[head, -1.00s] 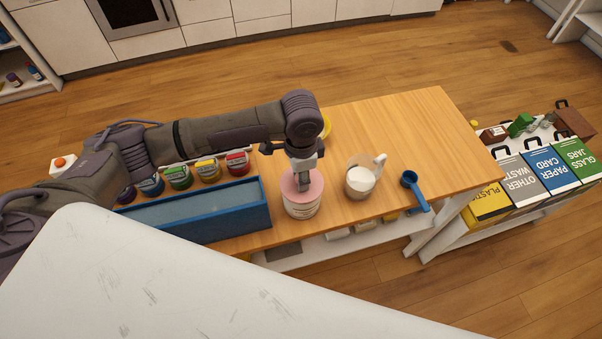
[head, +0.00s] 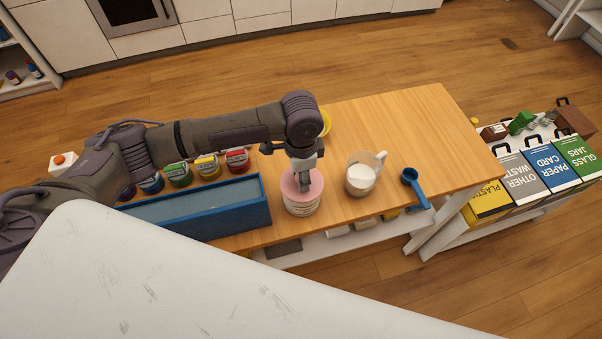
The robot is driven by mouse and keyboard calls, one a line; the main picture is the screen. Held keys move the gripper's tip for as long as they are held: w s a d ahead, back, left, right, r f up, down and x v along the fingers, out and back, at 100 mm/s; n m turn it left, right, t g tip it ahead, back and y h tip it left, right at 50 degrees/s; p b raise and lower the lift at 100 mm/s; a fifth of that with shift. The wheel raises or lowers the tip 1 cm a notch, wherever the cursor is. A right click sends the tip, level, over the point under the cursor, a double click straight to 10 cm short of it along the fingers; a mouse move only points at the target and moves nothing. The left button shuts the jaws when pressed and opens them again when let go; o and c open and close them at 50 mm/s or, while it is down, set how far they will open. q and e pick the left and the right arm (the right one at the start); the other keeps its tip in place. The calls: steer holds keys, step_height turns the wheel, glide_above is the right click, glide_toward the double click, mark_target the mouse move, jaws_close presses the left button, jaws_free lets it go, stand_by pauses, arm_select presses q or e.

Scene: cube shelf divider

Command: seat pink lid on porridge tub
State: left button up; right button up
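The porridge tub (head: 302,207) is a pale, labelled round tub standing near the front edge of the wooden table. The pink lid (head: 311,191) lies over its top and looks roughly level; I cannot tell whether it is fully pressed down. My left gripper (head: 304,187) points straight down onto the middle of the lid, with its fingertips at or just above the lid's surface. The fingers look close together, but whether they are shut on anything is too small to tell. My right gripper is out of view.
A blue open box (head: 236,217) stands close to the tub's left. A glass jug (head: 360,180) of white contents and a blue scoop (head: 414,187) stand to the right. Several coloured tins (head: 207,169) line the back. A yellow item (head: 325,123) is partly behind my arm. The table's right end is clear.

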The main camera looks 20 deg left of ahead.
arm_select(q)
steer(key=o, duration=0.6)
step_height(320, 180, up, 3)
steer(key=shift+f+p, duration=0.1)
steer(key=shift+p, duration=1.1)
steer(key=shift+r, duration=2.6)
